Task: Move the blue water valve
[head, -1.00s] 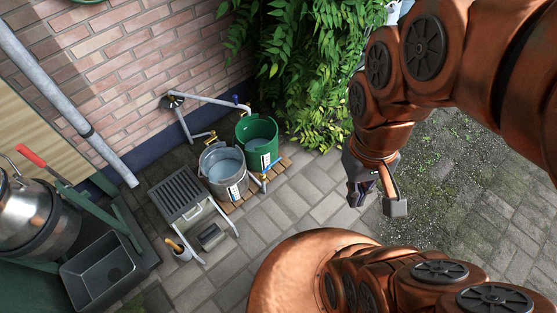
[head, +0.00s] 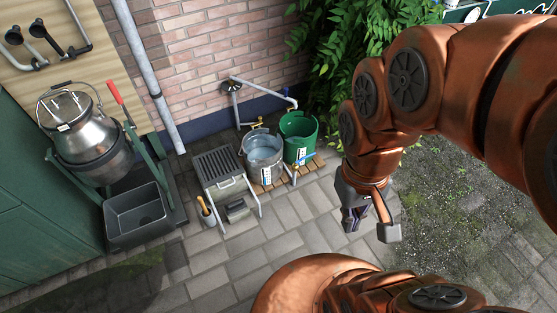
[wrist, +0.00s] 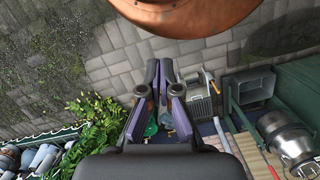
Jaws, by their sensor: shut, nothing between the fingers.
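A small blue valve handle (head: 287,92) sits on the grey pipe above the green bucket (head: 299,135), by the brick wall, in the head view. Another small blue piece (head: 297,163) shows low at the front of the buckets; I cannot tell if it is a valve too. A metal bucket of water (head: 262,155) stands left of the green one. My gripper (head: 370,227) is shut and empty, to the right of the buckets and well apart from both blue pieces. In the wrist view my gripper (wrist: 161,75) partly hides the bucket area.
A grey slatted stand (head: 218,168) is left of the buckets. Further left are a metal churn (head: 92,145) and a dark basin (head: 138,215). Leafy plants (head: 345,50) hang at the right. The paving (head: 265,225) in front is clear.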

